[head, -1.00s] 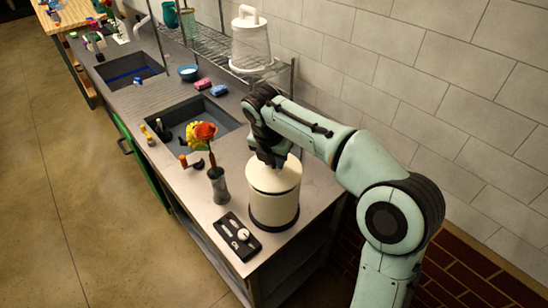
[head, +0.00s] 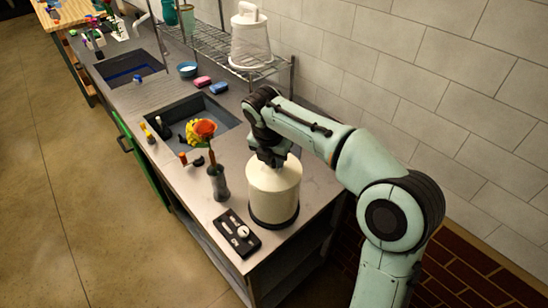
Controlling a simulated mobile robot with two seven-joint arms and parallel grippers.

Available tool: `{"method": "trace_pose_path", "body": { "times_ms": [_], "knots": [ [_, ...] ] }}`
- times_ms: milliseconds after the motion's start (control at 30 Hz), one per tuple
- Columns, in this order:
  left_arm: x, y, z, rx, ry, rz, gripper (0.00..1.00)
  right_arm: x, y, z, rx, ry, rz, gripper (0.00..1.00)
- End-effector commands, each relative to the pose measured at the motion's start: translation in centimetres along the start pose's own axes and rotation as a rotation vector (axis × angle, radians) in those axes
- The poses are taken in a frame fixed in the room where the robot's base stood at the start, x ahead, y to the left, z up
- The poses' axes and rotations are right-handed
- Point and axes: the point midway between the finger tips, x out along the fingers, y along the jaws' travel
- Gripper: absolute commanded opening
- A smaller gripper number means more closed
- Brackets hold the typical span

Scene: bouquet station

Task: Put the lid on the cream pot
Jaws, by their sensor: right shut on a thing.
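The cream pot (head: 273,204) stands upright near the front right end of the steel counter, with a dark band around its base. Its cream lid (head: 286,170) is at the top of the pot, level and in line with it. I see no clear gap between lid and pot, but cannot tell if it is fully seated. My right gripper (head: 270,160) is directly above the lid, pointing down and shut on it; the fingers hide the grip point. My left gripper is not in view.
A grey vase (head: 218,186) with red and yellow flowers stands left of the pot. A black tray (head: 237,235) with small pieces lies in front. A sink (head: 195,120), sponges (head: 218,88) and a wire rack (head: 215,45) are behind. A tiled wall bounds the right.

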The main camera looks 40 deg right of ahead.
Motion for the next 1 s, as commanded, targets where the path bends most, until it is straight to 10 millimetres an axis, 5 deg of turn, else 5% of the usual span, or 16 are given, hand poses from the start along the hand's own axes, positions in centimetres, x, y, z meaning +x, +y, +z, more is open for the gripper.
{"method": "trace_pose_path", "body": {
  "times_ms": [467,500,600,1000],
  "knots": [
    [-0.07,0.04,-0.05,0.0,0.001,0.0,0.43,0.51,0.04,-0.1,0.001,-0.001,0.0,0.0],
    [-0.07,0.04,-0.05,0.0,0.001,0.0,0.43,0.51,0.04,-0.1,0.001,-0.001,0.0,0.3],
    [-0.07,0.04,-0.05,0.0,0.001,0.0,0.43,0.51,0.04,-0.1,0.001,0.0,0.0,0.56],
    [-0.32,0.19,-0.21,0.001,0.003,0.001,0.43,-0.44,0.1,-0.07,0.0,-0.001,0.002,0.56]
  ]
}}
